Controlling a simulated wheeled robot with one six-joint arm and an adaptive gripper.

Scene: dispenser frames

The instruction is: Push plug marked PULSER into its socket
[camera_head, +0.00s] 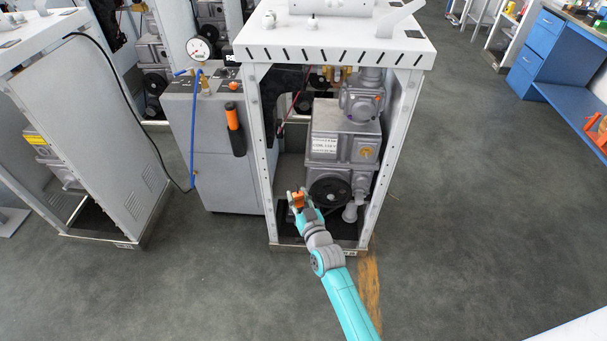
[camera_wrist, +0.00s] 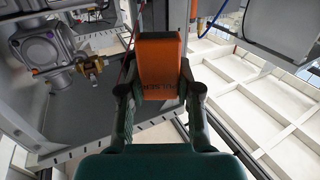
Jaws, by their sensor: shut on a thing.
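An orange plug (camera_wrist: 161,70) with dark lettering on its face sits between the fingers of my gripper (camera_wrist: 160,92) in the wrist view. The lettering is partly covered and hard to read. My gripper is shut on the plug. In the head view my gripper (camera_head: 299,200) holds the orange plug (camera_head: 297,200) low at the front of the open dispenser frame (camera_head: 257,140), left of the black pulley. I cannot make out the socket in either view.
A grey pump unit (camera_head: 340,140) with a black pulley (camera_head: 329,191) stands inside the frame, close right of my gripper. A grey cabinet (camera_head: 215,130) with a blue hose (camera_head: 193,140) stands left. Floor (camera_head: 450,230) is clear at right.

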